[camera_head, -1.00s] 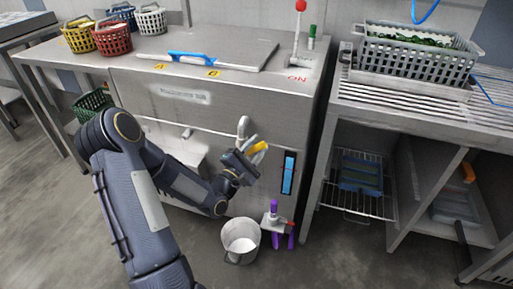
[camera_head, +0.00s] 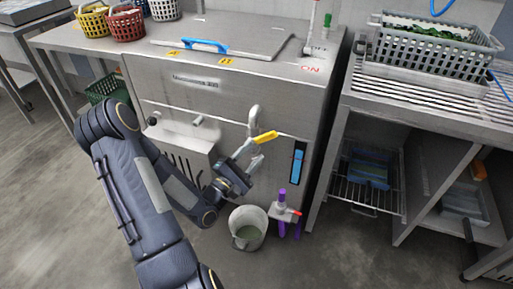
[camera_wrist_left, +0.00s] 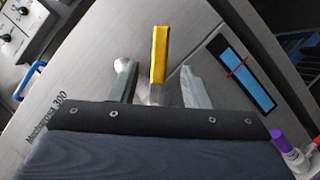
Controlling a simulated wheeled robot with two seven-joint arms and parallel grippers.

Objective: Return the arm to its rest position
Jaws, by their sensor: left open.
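My left arm (camera_head: 148,205) comes in from the left in the head view and reaches toward the front of the steel washer (camera_head: 230,95). The jaws hold nothing that I can see. My right gripper is not in view.
A grey bucket (camera_head: 248,227) with liquid stands on the floor below the gripper, next to a purple-handled fitting (camera_head: 282,208). A slatted table (camera_head: 430,98) with a grey crate (camera_head: 425,49) is at right. Coloured baskets (camera_head: 126,24) stand at back left. Floor at front left is clear.

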